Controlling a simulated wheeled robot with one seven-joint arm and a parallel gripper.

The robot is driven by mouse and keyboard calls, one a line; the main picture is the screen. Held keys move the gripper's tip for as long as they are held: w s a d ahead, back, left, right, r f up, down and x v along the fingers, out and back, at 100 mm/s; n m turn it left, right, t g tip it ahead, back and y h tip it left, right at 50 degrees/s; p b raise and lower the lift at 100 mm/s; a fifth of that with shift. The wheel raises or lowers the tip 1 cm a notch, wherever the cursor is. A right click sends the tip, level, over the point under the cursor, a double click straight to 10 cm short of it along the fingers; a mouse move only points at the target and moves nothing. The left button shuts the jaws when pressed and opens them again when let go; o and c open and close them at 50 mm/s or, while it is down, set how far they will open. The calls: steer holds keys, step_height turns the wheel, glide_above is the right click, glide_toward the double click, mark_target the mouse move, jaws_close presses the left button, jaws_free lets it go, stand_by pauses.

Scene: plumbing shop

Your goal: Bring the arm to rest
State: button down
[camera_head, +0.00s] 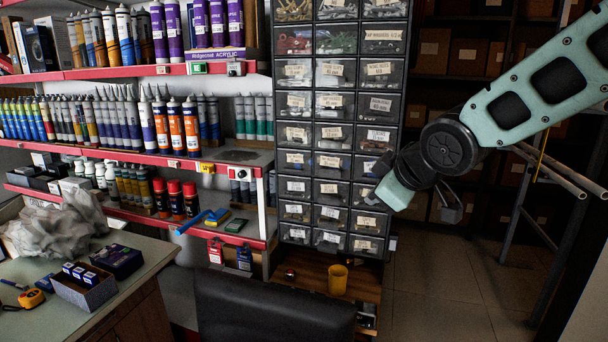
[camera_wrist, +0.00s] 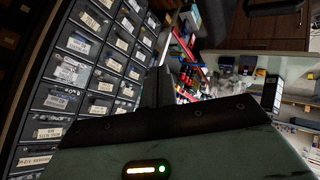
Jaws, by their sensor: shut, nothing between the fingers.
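My arm (camera_head: 540,90) reaches in from the upper right in the head view, with its wrist bent down in front of the right side of the drawer cabinet. My gripper (camera_wrist: 157,88) shows in the wrist view as dark fingers close together, shut and empty. In the head view the fingers cannot be made out clearly against the dark background. Nothing hangs from the arm, and no held object shows.
The drawer cabinet (camera_head: 328,168) of labelled small bins stands behind the wrist. Red-edged shelves (camera_head: 225,165) with tubes and cans are to its left. A counter (camera_head: 130,290), a black chair back (camera_head: 275,312), a yellow cup (camera_head: 338,279) and metal pipes (camera_head: 548,170) also show. Tiled floor (camera_head: 440,305) is clear.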

steer(key=s+f+m+g+h, duration=0.1)
steer(key=s+f+g, duration=0.2)
steer(key=s, duration=0.7)
steer(key=s+f+m+g+h, duration=0.1)
steer(key=s+f+g, duration=0.2)
steer(key=s, duration=0.7)
steer(key=s+f+m+g+h, duration=0.1)
steer(key=s+f, duration=0.4)
steer(key=s, duration=0.5)
steer(key=shift+s+d+m+g, duration=0.3)
steer(key=shift+m+g, duration=0.3)
steer(key=shift+g, duration=0.4)
steer(key=shift+d+f, duration=0.1)
